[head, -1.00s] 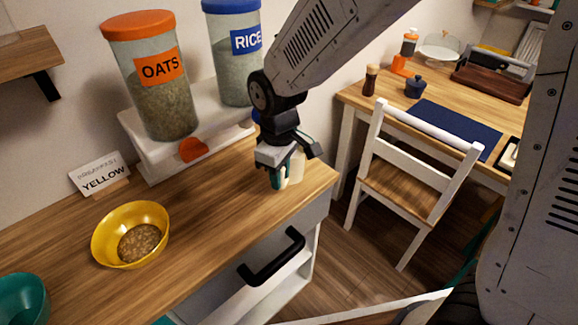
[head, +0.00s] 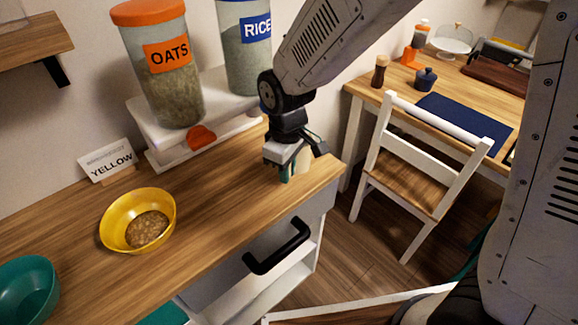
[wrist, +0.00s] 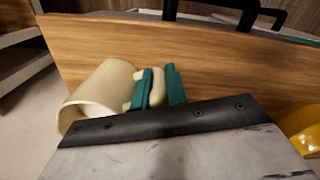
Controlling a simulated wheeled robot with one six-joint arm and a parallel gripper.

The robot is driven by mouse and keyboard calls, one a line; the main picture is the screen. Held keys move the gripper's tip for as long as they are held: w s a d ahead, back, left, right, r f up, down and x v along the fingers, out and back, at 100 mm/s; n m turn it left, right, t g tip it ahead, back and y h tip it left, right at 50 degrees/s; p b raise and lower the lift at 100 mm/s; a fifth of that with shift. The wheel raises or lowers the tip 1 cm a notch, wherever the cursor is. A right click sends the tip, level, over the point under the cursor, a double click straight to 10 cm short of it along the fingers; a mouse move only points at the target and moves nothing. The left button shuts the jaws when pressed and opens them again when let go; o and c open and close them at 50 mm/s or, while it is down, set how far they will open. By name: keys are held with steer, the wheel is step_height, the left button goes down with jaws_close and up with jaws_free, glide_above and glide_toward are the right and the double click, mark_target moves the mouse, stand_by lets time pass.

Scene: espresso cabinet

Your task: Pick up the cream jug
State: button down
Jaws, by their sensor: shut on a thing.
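The cream jug (head: 303,161) is at the right end of the wooden counter, mostly hidden behind my gripper in the head view. In the wrist view the jug (wrist: 98,94) shows its pale round body and open mouth at the left. My gripper (head: 287,172) has teal fingertips. In the wrist view my gripper (wrist: 161,88) is shut on the jug's handle, one fingertip on each side. I cannot tell whether the jug's base touches the counter.
A yellow bowl (head: 112,232) with brown contents and a teal bowl (head: 45,296) stand left on the counter. A white riser (head: 150,135) holds the oats jar (head: 163,85) and rice jar (head: 246,70). A black-handled drawer (head: 277,250) is below; a white chair (head: 420,180) stands right.

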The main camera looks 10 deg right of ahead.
steer(key=shift+r, duration=1.65)
steer(key=shift+s+r, duration=0.1)
steer(key=shift+s, duration=0.15)
steer(key=s+r, duration=0.2)
steer(key=s, duration=1.3)
steer(key=shift+s+a+r, duration=0.15)
steer(key=shift+r, duration=1.2)
steer(key=shift+s+a+r, duration=0.1)
steer(key=shift+r, duration=1.25)
